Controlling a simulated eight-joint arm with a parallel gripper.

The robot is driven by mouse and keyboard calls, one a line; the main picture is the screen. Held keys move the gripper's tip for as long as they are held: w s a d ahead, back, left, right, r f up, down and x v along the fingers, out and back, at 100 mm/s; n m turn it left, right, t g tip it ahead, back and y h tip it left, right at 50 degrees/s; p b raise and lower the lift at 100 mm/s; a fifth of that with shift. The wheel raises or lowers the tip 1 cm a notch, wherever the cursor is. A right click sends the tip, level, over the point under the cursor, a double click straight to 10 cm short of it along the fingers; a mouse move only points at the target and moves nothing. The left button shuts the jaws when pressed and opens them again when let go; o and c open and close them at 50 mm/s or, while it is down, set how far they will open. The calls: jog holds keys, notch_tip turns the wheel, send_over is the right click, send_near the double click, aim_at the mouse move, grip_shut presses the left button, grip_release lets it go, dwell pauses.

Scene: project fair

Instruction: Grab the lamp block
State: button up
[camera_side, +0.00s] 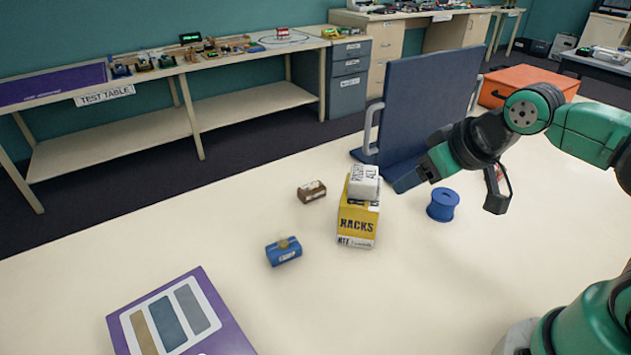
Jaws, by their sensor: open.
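The lamp block appears to be the small blue block (284,254) with a pale label on its front and a yellowish bulb-like knob on top. It sits upright on the cream table, left of centre, with nothing touching it. My gripper (424,172) is well to the right of it and farther back, beside the dark blue upright panel. It is open, and I see nothing held in it. Its fingertips are small and dark against the panel, so their detail is hard to make out.
A yellow box (358,222) with a white block (364,181) on top stands between gripper and lamp block. A brown block (312,191), blue spool (443,206) and dark blue panel (425,100) are nearby. A purple board (232,336) lies front left. The front middle is clear.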

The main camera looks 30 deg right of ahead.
jog(key=shift+r, duration=0.15)
notch_tip(320, 180, up, 3)
jog(key=n+t+h, duration=0.1)
jog(key=n+h, duration=1)
jog(key=n, duration=1.5)
send_over(280, 235)
jog(key=s+a, duration=0.2)
jog(key=a, duration=0.1)
jog(key=f, duration=1.2)
jog(key=shift+d+f, duration=0.3)
jog(key=shift+d, duration=0.05)
jog(key=shift+w+d+f, duration=0.1)
jog(key=shift+d+f, duration=0.05)
jog(key=shift+f, duration=0.1)
jog(key=shift+x, duration=2.6)
